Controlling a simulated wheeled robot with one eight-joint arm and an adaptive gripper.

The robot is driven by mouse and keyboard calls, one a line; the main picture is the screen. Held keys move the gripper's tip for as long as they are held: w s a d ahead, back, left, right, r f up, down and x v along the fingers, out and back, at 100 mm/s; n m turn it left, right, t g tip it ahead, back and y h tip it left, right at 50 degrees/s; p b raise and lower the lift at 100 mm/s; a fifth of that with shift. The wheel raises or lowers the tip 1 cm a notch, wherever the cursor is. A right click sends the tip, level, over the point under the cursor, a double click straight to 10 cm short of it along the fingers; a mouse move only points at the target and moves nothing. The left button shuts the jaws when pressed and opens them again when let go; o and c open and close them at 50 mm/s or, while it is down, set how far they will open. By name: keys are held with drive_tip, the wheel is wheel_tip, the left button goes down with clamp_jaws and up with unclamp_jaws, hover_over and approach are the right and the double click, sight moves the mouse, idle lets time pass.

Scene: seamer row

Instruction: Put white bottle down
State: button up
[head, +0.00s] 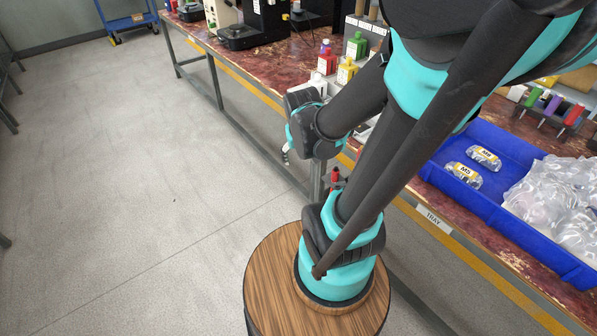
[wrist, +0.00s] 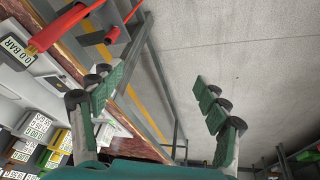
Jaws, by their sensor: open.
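My gripper (wrist: 160,105) is open, its two green-padded fingers wide apart with nothing between them. In the head view the end of my arm hangs over the aisle side of the bench edge, and the fingers are mostly hidden. A whitish item (head: 317,86) stands on the bench just behind my wrist, partly hidden; I cannot tell for sure that it is the white bottle. Near it are a red bottle (head: 326,62), a yellow bottle (head: 346,71) and a green bottle (head: 356,46).
The worn red bench (head: 290,62) runs along the right. A blue tray (head: 442,181) holds two labelled packs and clear bags. A red-handled tool with a gauge reading (wrist: 60,28) lies close left of my fingers. The grey floor (head: 140,150) is clear.

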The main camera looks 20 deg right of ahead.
drive_tip(key=shift+n+y, duration=0.6)
drive_tip(key=shift+y, duration=0.2)
drive_tip(key=s+a, duration=0.1)
drive_tip(key=s+a+f, duration=0.1)
drive_tip(key=s, duration=0.1)
drive_tip(key=s+a, duration=0.1)
drive_tip(key=shift+s+f, duration=0.2)
drive_tip(key=shift+s, duration=0.1)
drive_tip(key=shift+d, duration=0.1)
drive_tip(key=shift+c, duration=0.5)
idle(0.6)
